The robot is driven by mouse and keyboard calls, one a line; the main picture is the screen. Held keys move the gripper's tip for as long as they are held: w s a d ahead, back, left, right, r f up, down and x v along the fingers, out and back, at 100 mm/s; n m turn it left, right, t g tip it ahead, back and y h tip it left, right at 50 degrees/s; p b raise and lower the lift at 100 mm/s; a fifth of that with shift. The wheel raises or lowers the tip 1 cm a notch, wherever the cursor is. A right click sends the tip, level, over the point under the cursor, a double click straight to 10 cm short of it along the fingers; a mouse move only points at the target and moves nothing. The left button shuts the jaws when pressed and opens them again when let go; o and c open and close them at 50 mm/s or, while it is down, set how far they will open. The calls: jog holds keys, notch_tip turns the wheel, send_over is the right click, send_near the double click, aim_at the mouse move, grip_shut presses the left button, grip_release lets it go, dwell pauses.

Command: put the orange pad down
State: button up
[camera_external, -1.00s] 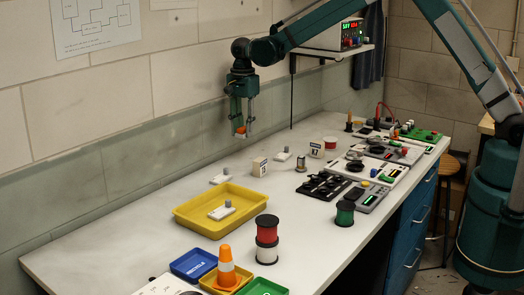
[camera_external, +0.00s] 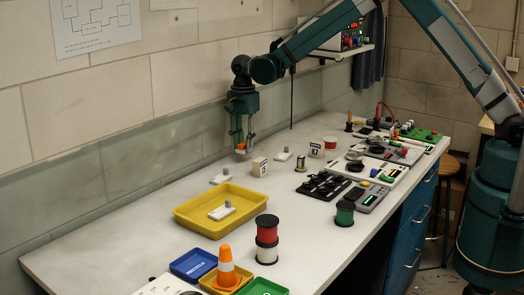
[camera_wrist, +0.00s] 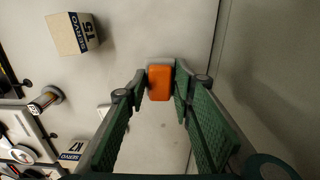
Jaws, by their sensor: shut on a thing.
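The orange pad (camera_wrist: 160,82) is a small rounded block between my two green fingers in the wrist view. It also shows as a small orange patch in the external view (camera_external: 240,146). My gripper (camera_wrist: 160,88) is shut on it, with a fingertip at each side. In the external view my gripper (camera_external: 240,150) points down, near the wall and behind the yellow tray. A pale grey piece shows just past the pad's far edge in the wrist view; I cannot tell if it belongs to the pad. The gap to the bench is hard to judge.
A white servo box (camera_external: 259,166) stands close to the right of my gripper; a servo box (camera_wrist: 72,34) shows in the wrist view. Small grey-white parts (camera_external: 221,176) lie nearby. The yellow tray (camera_external: 180,218) is in front. The wall is close behind.

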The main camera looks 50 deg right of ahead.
aim_at(242, 153)
jog(key=shift+f, duration=1.85)
jog(key=shift+f, duration=0.2)
jog(key=o, duration=0.8)
jog(key=shift+c, duration=0.2)
jog(key=shift+r, duration=0.2)
notch_tip(242, 153, up, 12)
